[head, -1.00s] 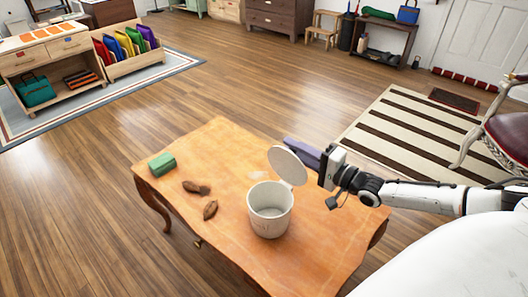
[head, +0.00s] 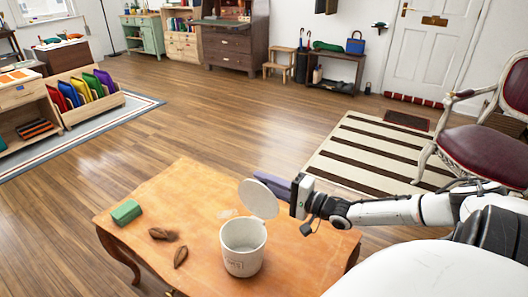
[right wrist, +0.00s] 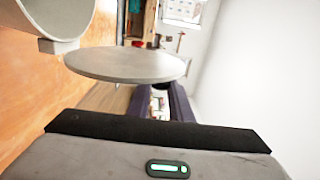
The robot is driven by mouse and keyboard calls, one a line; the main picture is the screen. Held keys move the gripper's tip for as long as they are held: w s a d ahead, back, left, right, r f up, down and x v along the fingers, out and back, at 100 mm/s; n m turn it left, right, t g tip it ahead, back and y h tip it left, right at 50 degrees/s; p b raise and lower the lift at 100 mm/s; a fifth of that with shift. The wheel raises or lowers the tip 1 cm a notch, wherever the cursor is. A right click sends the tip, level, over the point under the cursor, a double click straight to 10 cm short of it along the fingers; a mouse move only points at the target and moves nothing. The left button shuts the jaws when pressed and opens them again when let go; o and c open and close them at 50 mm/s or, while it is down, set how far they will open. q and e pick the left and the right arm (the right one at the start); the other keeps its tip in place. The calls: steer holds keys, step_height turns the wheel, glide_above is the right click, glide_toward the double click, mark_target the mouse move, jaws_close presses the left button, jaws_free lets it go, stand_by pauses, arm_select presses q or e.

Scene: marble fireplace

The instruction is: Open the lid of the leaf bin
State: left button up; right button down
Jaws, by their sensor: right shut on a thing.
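The leaf bin (head: 243,250) is a white, round container with small lettering, standing on the wooden table (head: 165,195). Its round pale lid (head: 258,198) is raised and tilted up at the bin's back right rim, and the bin's mouth is uncovered. My right gripper (head: 283,186) is at the lid's right side, its dark purple fingers partly behind the lid, shut on it. In the right wrist view the lid (right wrist: 125,66) lies across the fingers and hides their tips. The bin's rim (right wrist: 58,45) shows at the upper left. My left gripper is not in view.
Two brown leaves (head: 162,234) and a green block (head: 126,212) lie on the table left of the bin. A striped rug (head: 370,150) and a red-seated chair (head: 470,115) are behind my right arm. Open floor (head: 220,115) lies beyond the table.

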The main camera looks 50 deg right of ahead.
steer(key=shift+f, duration=0.25)
stand_by(0.3)
steer(key=c, duration=1.6)
jaws_free()
steer(key=shift+c, duration=0.2)
steer(key=shift+o, duration=0.3)
steer(key=shift+r, duration=0.1)
steer(key=s+d+p, duration=0.1)
steer(key=s+p, duration=0.2)
steer(key=s, duration=0.7)
steer(key=shift+d, duration=0.4)
steer(key=shift+s, duration=0.1)
steer(key=shift+s, duration=0.1)
